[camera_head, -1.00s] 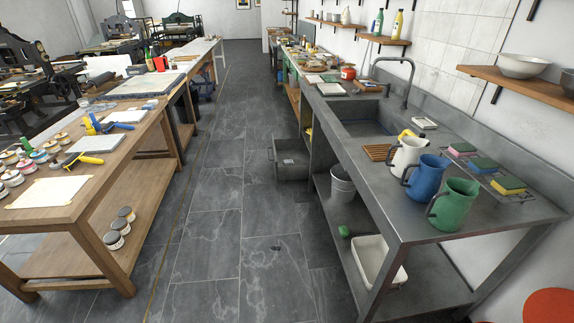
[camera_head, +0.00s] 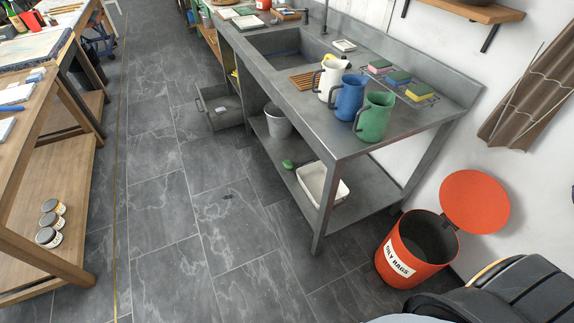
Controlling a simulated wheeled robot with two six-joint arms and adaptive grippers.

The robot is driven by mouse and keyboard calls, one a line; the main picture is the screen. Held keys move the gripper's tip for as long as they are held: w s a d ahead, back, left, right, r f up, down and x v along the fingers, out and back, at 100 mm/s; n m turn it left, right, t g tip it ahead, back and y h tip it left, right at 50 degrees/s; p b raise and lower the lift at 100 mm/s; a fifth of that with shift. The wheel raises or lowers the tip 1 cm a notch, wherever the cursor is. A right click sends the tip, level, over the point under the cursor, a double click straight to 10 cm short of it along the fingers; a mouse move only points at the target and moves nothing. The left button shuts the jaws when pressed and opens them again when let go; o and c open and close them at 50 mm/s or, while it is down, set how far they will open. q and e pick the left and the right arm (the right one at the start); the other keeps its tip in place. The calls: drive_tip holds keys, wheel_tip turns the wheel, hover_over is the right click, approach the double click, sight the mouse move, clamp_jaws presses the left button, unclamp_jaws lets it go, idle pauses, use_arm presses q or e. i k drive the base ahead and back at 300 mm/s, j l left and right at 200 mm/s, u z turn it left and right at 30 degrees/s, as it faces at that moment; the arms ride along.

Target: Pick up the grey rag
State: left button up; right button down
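I cannot make out a grey rag for certain in this view. A small dark patch (camera_head: 227,196) lies on the slate floor in the middle, too small to identify. A red-orange bin (camera_head: 405,262) labelled "OILY RAGS" stands on the floor at the right with its round lid (camera_head: 475,201) open. The inside of the bin looks dark and I cannot see what it holds. Neither of my grippers is in view.
A grey sink bench (camera_head: 335,128) with white, blue and green (camera_head: 376,118) jugs stands right of centre. A white tub (camera_head: 322,184) and bucket (camera_head: 277,122) are on its lower shelf. A wooden table (camera_head: 50,190) stands left. Slate floor between is mostly clear.

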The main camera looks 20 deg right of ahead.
sight(221, 110)
drive_tip(key=u, duration=0.2)
drive_tip(key=i, duration=4.85)
drive_tip(key=i+u, duration=0.15)
